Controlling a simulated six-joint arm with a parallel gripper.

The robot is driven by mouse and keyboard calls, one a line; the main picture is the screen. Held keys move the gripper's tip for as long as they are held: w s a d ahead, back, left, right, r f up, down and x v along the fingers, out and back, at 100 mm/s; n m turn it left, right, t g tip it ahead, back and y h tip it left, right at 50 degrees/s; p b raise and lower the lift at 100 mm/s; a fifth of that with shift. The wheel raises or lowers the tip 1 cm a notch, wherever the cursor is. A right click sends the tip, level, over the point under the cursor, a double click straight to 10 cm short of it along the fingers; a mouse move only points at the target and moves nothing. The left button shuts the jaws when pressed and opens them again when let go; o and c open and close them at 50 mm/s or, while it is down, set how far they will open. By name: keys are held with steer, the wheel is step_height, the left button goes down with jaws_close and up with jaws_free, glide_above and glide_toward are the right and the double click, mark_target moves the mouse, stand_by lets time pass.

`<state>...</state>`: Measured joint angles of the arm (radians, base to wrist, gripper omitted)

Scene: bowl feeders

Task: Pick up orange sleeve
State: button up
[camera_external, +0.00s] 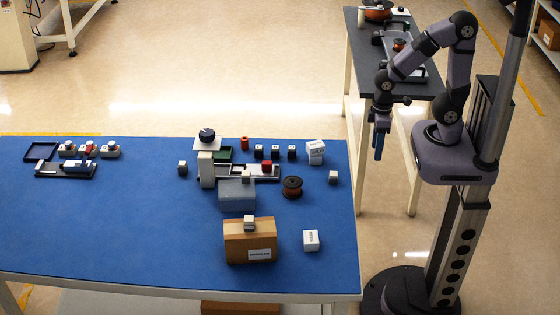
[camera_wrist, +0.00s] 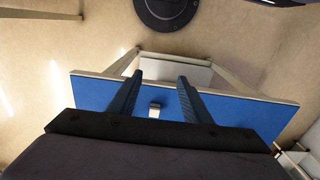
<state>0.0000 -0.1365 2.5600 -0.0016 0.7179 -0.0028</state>
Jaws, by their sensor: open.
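The orange sleeve (camera_external: 245,143) looks like a small upright orange-red cylinder near the back edge of the blue table (camera_external: 120,220), just right of a white plate with a dark knob. My gripper (camera_external: 379,155) points down beyond the table's right edge, well to the right of the sleeve and apart from everything. In the wrist view my gripper (camera_wrist: 160,82) shows two dark fingers spread apart with nothing between them. The sleeve cannot be made out in the wrist view.
Small dark blocks (camera_external: 275,153) stand right of the sleeve. A green tray (camera_external: 222,153) is in front to its left. The table's left middle is clear.

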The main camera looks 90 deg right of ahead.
mark_target(247, 138)
steer(key=w+d+f+t+b, duration=0.1)
steer(key=w+d, duration=0.2)
steer(key=w, duration=0.3)
steer(key=w+d+f+t+h+b, duration=0.1)
steer(key=w+d+t+b, duration=0.1)
steer(key=w, duration=0.4)
steer(key=w+d+f+t+b, duration=0.1)
steer(key=w+d+f+t, duration=0.1)
steer(key=w+d, duration=0.3)
steer(key=shift+w+m+h+b, duration=0.3)
steer(key=shift+w+m+h, duration=0.1)
steer(key=w+d+t+b, duration=0.2)
steer(key=w+d, duration=0.1)
steer(key=w, duration=0.2)
steer(key=w+d+f+n+t+y+b, duration=0.1)
steer(key=w+d+t, duration=0.1)
steer(key=w, duration=0.4)
steer(key=w+d+f+t+y+b, duration=0.1)
steer(key=w+d+t+b, duration=0.1)
steer(key=w, duration=0.3)
steer(key=shift+w+d+f+t+b, duration=0.1)
steer(key=shift+w+d+t+b, duration=0.05)
steer(key=shift+d+t, duration=0.25)
steer(key=shift+w+d+f+t+b, duration=0.1)
steer(key=shift+d+t+b, duration=0.05)
steer(key=shift+d+t, duration=0.25)
steer(key=shift+w+d+n+t+y, duration=0.1)
steer(key=shift+w+n+t+y, duration=0.3)
steer(key=shift+y, duration=0.1)
steer(key=shift+x, duration=3.35)
